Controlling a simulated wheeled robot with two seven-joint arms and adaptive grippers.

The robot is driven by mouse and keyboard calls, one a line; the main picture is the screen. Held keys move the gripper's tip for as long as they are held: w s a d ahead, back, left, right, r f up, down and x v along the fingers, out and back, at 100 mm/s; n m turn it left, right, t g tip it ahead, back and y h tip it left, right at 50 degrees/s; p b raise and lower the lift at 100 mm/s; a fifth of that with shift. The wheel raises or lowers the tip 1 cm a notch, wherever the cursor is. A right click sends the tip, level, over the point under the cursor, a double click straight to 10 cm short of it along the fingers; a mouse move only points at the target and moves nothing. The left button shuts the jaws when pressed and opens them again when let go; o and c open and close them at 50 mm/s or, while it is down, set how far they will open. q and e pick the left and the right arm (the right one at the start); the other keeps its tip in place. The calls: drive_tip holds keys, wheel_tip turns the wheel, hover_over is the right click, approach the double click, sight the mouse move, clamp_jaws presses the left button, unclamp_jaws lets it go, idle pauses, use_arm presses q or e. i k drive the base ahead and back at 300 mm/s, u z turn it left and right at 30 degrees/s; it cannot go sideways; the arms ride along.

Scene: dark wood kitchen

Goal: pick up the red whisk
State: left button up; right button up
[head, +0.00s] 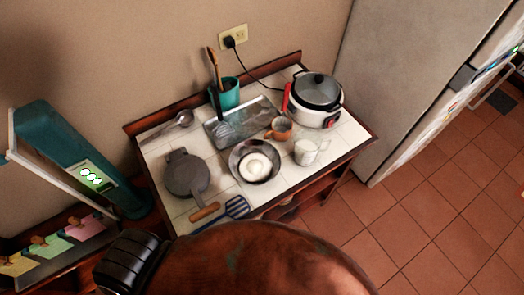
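Wooden handles (213,64) stand up from the teal pot. Neither of my grippers shows in the head view.
The white-tiled table (153,149) also bears a cooker (318,117), a mug (308,152), a copper cup (280,129), a bowl (238,167), a round flat pan (186,173), a blue spatula (237,207) and a ladle (184,118). A brown rounded surface (260,262) blocks the front.

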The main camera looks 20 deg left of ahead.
sight(287, 86)
drive_tip(key=u, duration=2.85)
drive_tip(key=k, duration=1.45)
drive_tip(key=z, duration=1.9)
drive_tip(key=i, duration=0.5)
